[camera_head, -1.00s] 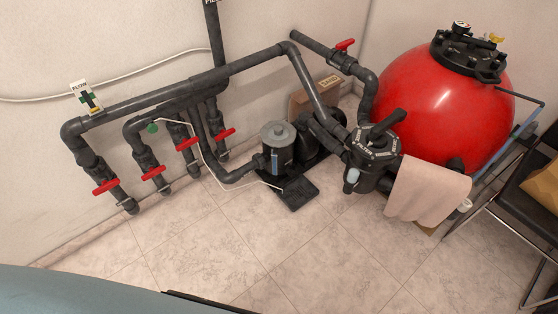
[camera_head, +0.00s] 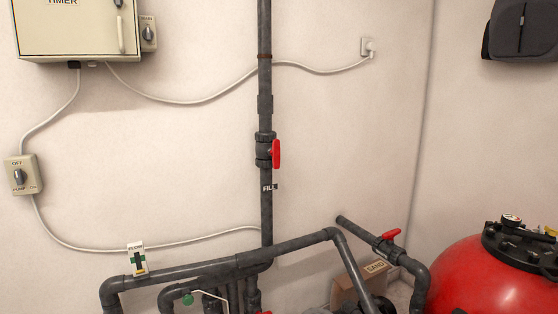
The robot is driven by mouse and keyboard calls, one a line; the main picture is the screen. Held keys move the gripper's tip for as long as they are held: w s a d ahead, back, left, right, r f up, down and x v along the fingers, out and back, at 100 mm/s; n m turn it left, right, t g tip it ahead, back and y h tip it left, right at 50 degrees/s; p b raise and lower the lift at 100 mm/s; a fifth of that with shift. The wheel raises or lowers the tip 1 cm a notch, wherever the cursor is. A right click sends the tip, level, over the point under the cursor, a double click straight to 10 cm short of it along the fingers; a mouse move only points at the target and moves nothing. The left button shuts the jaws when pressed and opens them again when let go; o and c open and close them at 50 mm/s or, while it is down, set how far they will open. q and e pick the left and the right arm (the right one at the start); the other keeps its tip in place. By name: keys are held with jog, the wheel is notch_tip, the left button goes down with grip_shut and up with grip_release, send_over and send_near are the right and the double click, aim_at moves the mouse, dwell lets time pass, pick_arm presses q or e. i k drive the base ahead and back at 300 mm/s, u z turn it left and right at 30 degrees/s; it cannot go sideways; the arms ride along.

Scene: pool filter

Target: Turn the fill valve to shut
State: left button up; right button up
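The fill valve (camera_head: 264,150) sits on a vertical dark grey pipe in the middle of the head view. Its red handle (camera_head: 276,154) stands upright, in line with the pipe, on the valve's right side. A label reading "FILL" (camera_head: 269,187) is on the pipe just below it. Neither of my grippers shows in the head view.
A timer box (camera_head: 75,28) and a pump switch (camera_head: 21,175) are on the wall at left. Horizontal pipes (camera_head: 200,268) run below the valve. A red-handled valve (camera_head: 390,235) and a red tank (camera_head: 465,285) stand at lower right. The wall around the fill valve is clear.

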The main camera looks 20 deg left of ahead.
aim_at(274, 152)
jog(key=z, duration=0.05)
jog(key=i, duration=1.3)
jog(key=u, duration=1)
